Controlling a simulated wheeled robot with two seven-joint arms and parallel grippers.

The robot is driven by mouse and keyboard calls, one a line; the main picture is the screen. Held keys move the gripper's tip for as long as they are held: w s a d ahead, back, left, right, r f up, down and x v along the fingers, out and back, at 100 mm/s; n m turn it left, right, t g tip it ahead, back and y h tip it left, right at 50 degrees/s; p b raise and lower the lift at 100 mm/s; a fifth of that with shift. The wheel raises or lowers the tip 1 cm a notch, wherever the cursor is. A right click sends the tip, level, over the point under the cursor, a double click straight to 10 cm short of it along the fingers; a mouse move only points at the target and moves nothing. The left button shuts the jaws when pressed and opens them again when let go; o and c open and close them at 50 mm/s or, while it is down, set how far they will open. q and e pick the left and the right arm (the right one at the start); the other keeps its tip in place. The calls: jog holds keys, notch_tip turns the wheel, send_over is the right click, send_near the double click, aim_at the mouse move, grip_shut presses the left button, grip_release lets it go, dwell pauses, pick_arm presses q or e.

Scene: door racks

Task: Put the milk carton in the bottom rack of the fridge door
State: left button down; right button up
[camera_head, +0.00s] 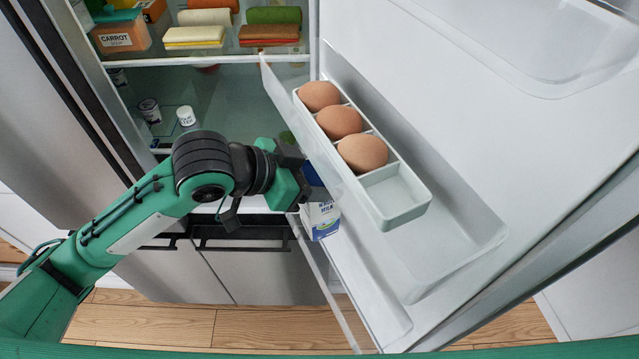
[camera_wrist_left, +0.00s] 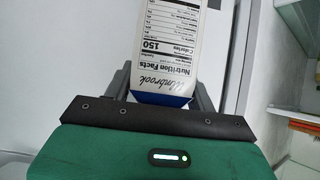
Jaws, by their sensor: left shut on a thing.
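The milk carton (camera_head: 321,217), white and blue, hangs below my left gripper (camera_head: 308,180) in the head view, at the inner side of the fridge door. The left wrist view shows its nutrition label (camera_wrist_left: 169,50) between the fingers of my left gripper (camera_wrist_left: 165,90), which is shut on it. The bottom rack (camera_head: 335,290) of the fridge door, with a clear front wall, lies below and beside the carton. The egg rack partly overlaps the view near the carton. Whether the carton touches the bottom rack cannot be told. My right gripper is not in view.
The egg rack (camera_head: 405,215) on the door holds three brown eggs (camera_head: 339,122) and has an empty front compartment. Fridge shelves (camera_head: 230,60) with packages and small jars (camera_head: 186,116) stand behind my left arm. The bottom rack looks clear toward the front.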

pick_arm(q)
jog(key=f+p, duration=0.1)
jog(key=f, duration=0.2)
jog(key=shift+w+d+f+p, duration=0.15)
jog(key=shift+d+p, duration=0.05)
jog(key=shift+p, duration=0.2)
jog(key=c, duration=0.9)
grip_release()
jog(key=shift+f, duration=0.25)
jog(key=o, duration=0.4)
jog(key=shift+r, duration=0.15)
